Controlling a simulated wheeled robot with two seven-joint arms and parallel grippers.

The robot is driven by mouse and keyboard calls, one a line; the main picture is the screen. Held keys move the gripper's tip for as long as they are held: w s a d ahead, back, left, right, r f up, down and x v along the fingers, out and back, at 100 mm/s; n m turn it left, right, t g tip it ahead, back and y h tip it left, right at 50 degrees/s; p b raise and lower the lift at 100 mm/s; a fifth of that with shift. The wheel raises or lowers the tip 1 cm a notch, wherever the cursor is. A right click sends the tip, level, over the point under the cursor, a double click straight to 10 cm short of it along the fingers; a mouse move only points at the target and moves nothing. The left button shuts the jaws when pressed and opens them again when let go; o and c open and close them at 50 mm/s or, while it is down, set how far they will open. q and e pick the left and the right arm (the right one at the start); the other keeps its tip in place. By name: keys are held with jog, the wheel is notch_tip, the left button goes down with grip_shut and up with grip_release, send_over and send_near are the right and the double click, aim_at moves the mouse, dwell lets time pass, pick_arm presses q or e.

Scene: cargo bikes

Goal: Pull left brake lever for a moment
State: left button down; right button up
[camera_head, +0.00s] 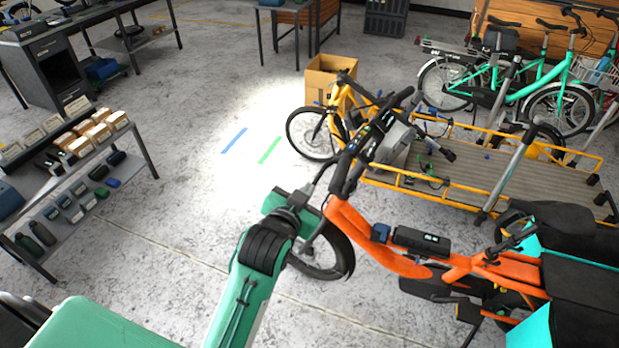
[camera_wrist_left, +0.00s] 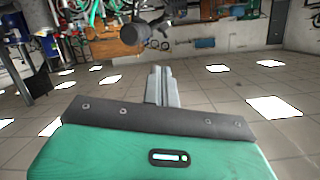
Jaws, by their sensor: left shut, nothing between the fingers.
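The orange cargo bike (camera_head: 375,240) stands in front of me with its front wheel to the left. Its near handlebar grip (camera_head: 341,182) is black. The left brake lever is too small and dark to pick out for sure beside this grip. My left gripper (camera_head: 322,178) is just left of the grip, with its fingers shut and empty. I cannot tell whether it touches the lever. In the left wrist view the shut fingers (camera_wrist_left: 160,72) point forward, and a dark round grip end (camera_wrist_left: 132,34) shows above and beyond them. My right gripper is not in view.
A yellow cargo bike (camera_head: 480,175) with a long flat bed stands behind the orange one, and a turquoise bike (camera_head: 530,85) farther back. A shelf with boxes and bottles (camera_head: 120,165) is at the left. Bare floor (camera_head: 190,200) lies between the shelf and the bikes.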

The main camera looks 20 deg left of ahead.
pick_arm(q)
jog(key=shift+a+r, duration=0.1)
jog(key=shift+r, duration=0.2)
jog(key=p, duration=0.4)
send_over(315, 180)
jog(key=s+d, duration=0.2)
notch_tip(315, 180, down, 2)
jog(key=f, duration=0.1)
jog(key=a+f+p, duration=0.1)
jog(key=f, duration=0.1)
jog(key=shift+w+f, duration=0.1)
jog(key=shift+f, duration=0.05)
jog(key=shift+a+f, duration=0.15)
jog(key=shift+f, duration=0.35)
